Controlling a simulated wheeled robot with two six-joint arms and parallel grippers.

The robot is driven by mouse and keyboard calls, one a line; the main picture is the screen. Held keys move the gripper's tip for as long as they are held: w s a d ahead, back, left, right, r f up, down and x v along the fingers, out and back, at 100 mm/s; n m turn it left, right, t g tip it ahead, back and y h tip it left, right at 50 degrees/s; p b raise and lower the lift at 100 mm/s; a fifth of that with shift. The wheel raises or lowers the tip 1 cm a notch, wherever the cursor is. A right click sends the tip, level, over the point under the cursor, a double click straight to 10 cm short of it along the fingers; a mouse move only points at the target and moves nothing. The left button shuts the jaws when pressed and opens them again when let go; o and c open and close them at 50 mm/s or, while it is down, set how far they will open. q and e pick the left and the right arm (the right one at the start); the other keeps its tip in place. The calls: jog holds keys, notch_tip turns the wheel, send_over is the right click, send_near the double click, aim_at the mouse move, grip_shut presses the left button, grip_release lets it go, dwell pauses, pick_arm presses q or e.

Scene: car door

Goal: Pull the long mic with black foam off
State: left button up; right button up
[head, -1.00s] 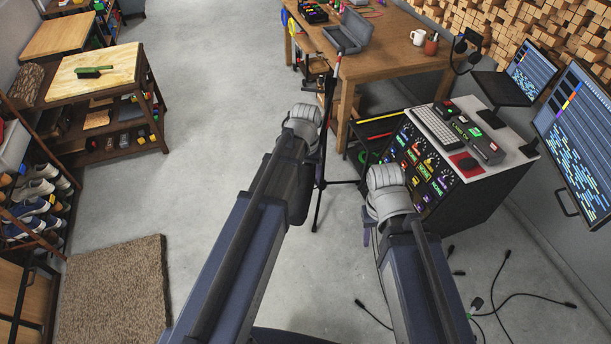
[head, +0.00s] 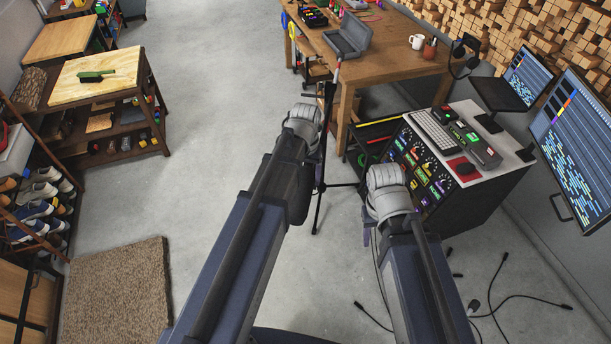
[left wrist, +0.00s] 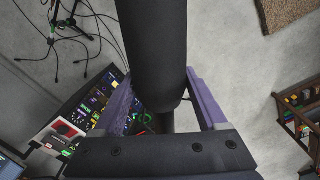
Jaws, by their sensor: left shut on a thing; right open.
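The long mic with black foam (left wrist: 155,45) fills the upper middle of the left wrist view as a thick dark cylinder. A thinner dark section (left wrist: 165,122) shows at its lower end. The purple fingers of my left gripper (left wrist: 160,85) lie on both sides of it, shut on it. In the head view my left gripper (head: 312,112) is beside a thin black stand (head: 320,190) with tripod legs; the foam is hard to make out there. My right gripper (head: 384,190) is open, lower and to the right, its fingers mostly hidden by its wrist.
A console (head: 455,165) with keyboard and lit knobs stands right of my right gripper. A wooden desk (head: 390,45) is behind the stand. Cables (head: 500,300) lie on the floor at lower right. Open grey floor (head: 220,110) lies left of my arms.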

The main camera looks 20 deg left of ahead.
aim_at(306, 171)
pick_arm(q)
jog(key=shift+r+p, duration=1.5)
jog(key=shift+r, duration=0.15)
